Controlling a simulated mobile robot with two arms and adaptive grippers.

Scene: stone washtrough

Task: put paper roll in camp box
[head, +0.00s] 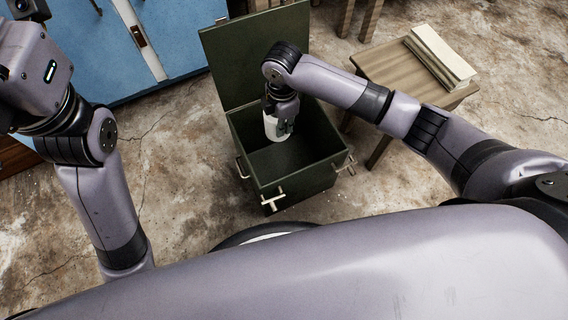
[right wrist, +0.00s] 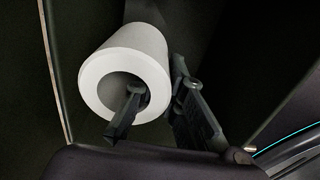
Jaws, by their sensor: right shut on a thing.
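The camp box (head: 297,178) is a dark green open box on the floor, its lid raised at the back. The white paper roll (head: 271,127) is inside the box opening, below my right gripper (head: 284,124). In the right wrist view the paper roll (right wrist: 128,62) is gripped by its wall, one finger in its core and the other outside. My right gripper (right wrist: 155,112) is shut on it. Dark box walls surround it there. Whether the roll touches the box floor is hidden. My left arm is at the left of the head view; its fingers are not seen.
A small wooden stool (head: 385,68) with a stack of paper or books (head: 440,57) stands right of the box. A blue cabinet (head: 95,45) is behind at the left. Latches (head: 272,199) stick out from the box front. Bare floor lies left of the box.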

